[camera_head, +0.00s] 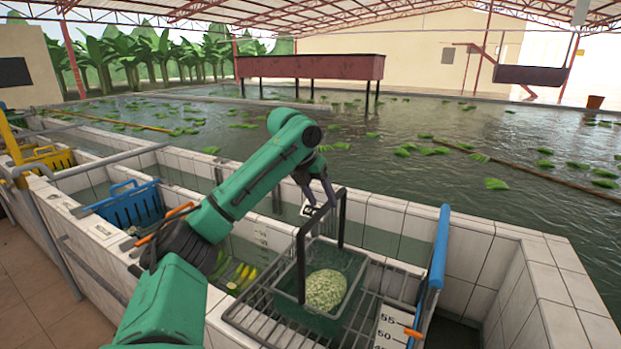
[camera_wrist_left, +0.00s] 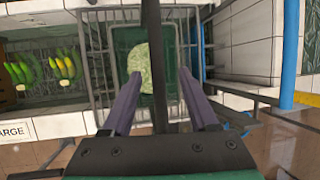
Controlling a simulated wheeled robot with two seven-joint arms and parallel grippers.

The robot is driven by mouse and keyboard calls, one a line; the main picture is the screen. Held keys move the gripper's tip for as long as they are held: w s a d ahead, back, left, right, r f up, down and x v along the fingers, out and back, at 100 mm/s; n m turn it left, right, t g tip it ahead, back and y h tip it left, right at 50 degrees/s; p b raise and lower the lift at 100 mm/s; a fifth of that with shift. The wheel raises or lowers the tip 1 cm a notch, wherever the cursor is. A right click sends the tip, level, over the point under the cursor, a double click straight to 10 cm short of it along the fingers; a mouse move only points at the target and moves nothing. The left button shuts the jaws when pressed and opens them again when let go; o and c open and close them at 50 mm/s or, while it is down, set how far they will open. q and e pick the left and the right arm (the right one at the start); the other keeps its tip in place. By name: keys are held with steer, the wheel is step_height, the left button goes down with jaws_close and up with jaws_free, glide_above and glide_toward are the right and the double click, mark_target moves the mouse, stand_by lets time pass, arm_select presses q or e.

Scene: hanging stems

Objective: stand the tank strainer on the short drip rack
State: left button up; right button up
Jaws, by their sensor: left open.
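The tank strainer (camera_head: 332,258) is a dark green basket with a tall black handle frame, holding a pale green bumpy mass (camera_head: 325,290). It sits upright at the level of a grey wire rack (camera_head: 255,318), apparently the short drip rack; whether its base bears on the bars I cannot tell. My left gripper (camera_head: 318,197) is open at the top of the handle. In the left wrist view the dark handle bar runs between the two spread fingers (camera_wrist_left: 161,78), with the strainer (camera_wrist_left: 174,88) below. My right gripper is out of view.
A blue-topped post (camera_head: 438,248) stands right of the rack, near a number scale (camera_head: 388,332). Green and yellow fruit (camera_head: 240,275) lie in the basin left of the rack. A blue crate (camera_head: 130,205) is farther left. White tiled walls (camera_head: 470,245) border the tanks.

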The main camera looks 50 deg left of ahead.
arm_select(q)
steer(key=v, duration=1)
